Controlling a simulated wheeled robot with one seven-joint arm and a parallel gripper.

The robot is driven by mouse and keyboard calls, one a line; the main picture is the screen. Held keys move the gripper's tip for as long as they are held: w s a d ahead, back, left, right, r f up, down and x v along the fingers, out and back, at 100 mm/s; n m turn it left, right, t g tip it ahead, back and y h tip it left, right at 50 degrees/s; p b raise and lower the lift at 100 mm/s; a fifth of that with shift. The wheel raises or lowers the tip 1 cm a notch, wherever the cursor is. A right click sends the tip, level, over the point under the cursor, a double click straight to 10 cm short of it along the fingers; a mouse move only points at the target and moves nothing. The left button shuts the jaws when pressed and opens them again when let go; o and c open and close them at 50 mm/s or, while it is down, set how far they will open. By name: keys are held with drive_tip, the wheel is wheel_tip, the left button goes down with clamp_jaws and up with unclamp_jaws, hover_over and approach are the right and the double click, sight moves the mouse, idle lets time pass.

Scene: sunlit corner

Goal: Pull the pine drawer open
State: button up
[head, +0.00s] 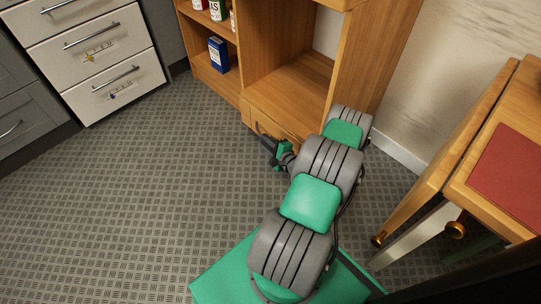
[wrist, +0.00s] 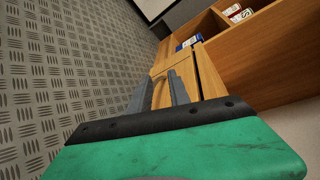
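The pine drawer (head: 270,119) is low in the wooden shelf unit, under an open compartment, and looks shut or nearly so. In the wrist view its front (wrist: 186,71) lies just beyond my fingers. I cannot tell whether either finger touches the handle. My arm hides the right part of the drawer in the head view.
The wooden shelf unit (head: 360,55) holds several small packages, including a blue box (head: 218,54). White drawers (head: 105,55) stand at the left. A wooden table (head: 460,190) with a red mat (head: 513,163) is at the right. The patterned floor (head: 150,190) before the drawer is clear.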

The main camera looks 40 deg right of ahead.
drive_tip(key=s+d+f+m+h, duration=0.3)
drive_tip(key=s+f+m, duration=0.1)
drive_tip(key=f, duration=0.1)
drive_tip(key=b+x, duration=0.1)
drive_tip(key=x, duration=0.1)
drive_tip(key=b+x, duration=0.1)
drive_tip(key=x, duration=0.1)
drive_tip(key=b+x, duration=0.1)
drive_tip(key=x, duration=0.2)
drive_tip(key=shift+w+a+f, duration=0.15)
drive_tip(key=shift+a+f, duration=0.05)
drive_tip(key=shift+a, duration=0.05)
drive_tip(key=shift+w+d, duration=0.1)
drive_tip(key=shift+w, duration=0.1)
drive_tip(key=shift+c, duration=0.3)
clamp_jaws()
